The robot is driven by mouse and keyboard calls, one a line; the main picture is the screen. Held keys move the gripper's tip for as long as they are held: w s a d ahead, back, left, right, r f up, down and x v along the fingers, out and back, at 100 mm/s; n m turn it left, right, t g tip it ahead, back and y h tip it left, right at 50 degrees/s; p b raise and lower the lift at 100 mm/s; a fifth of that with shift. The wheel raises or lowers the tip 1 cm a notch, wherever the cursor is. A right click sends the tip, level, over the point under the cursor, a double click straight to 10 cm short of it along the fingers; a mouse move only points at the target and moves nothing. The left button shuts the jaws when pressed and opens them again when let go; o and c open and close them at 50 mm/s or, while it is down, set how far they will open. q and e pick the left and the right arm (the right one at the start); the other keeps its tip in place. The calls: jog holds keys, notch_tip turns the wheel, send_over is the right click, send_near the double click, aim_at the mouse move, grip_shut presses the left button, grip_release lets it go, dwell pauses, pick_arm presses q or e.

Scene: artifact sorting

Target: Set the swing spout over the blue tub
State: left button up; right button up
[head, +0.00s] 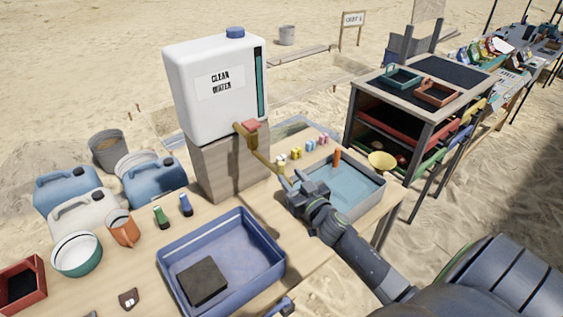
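The white clean-water tank (212,95) stands on a wooden block on the table. Its brass swing spout (262,158) has a red tap handle (251,126) and points down-right, toward the grey tub of water (378,187). The blue tub (268,238) sits nearer, at the lower middle, with a dark block (202,281) inside. My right gripper (295,184) is at the spout's outer end, beside the grey tub's left side. Whether it touches or grips the spout cannot be told at this size.
Blue and white jerrycans (84,218), a bowl (77,254) and an orange jug (122,228) stand at the left. Green and blue small bottles (186,205) stand behind the blue tub. Several small coloured items line the table's back edge. A shelf rack (424,75) stands right.

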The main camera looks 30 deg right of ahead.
aim_at(283, 168)
jog(key=w, duration=0.6)
jog(key=shift+w+d, duration=0.2)
jog(key=shift+d, duration=0.05)
jog(key=shift+c, duration=0.3)
grip_shut()
